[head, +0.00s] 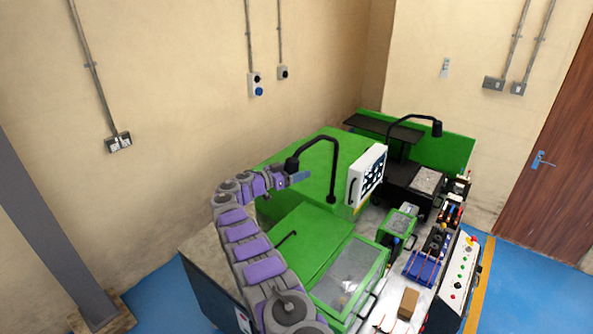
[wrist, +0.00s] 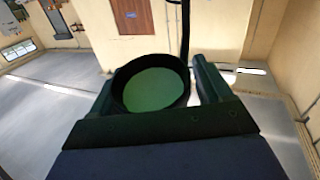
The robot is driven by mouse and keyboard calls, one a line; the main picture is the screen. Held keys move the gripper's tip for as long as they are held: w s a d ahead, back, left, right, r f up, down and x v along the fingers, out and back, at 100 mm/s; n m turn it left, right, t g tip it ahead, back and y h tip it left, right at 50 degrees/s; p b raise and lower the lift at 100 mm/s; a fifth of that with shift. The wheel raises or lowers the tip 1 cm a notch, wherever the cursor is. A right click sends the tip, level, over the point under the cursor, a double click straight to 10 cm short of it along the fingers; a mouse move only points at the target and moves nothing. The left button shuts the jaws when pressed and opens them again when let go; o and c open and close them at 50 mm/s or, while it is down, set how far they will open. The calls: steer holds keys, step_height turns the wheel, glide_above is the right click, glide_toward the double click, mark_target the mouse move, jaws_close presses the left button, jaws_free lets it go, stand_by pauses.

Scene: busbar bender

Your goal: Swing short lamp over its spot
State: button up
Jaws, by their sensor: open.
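A black lamp (head: 331,160) with a bent arm rises beside the white panel, and its head (head: 291,164) hangs out to the left over the green machine. My gripper (head: 303,178) is at that head. In the wrist view, the round dark lamp head (wrist: 150,88) with a greenish face sits between the fingers of my gripper (wrist: 155,75), which is open. Whether a finger touches it I cannot tell. A second black lamp (head: 410,117) stands farther back, its head pointing right. Which lamp is the shorter is hard to judge.
The green machine (head: 318,150) lies under the near lamp. A white panel with dark shapes (head: 368,175) stands right of its post. A clear-topped green guard (head: 348,275) and a control box (head: 459,275) are in front. Blue floor is free at the right.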

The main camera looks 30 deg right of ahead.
steer(key=shift+a, duration=0.2)
steer(key=shift+c, duration=0.6)
steer(key=shift+a+r, duration=0.1)
steer(key=shift+a, duration=0.2)
steer(key=c, duration=0.3)
steer(key=shift+d, duration=0.1)
steer(key=c, duration=1)
steer(key=shift+s+d+b, duration=0.1)
steer(key=shift+s+b, duration=0.2)
steer(key=shift+b, duration=0.45)
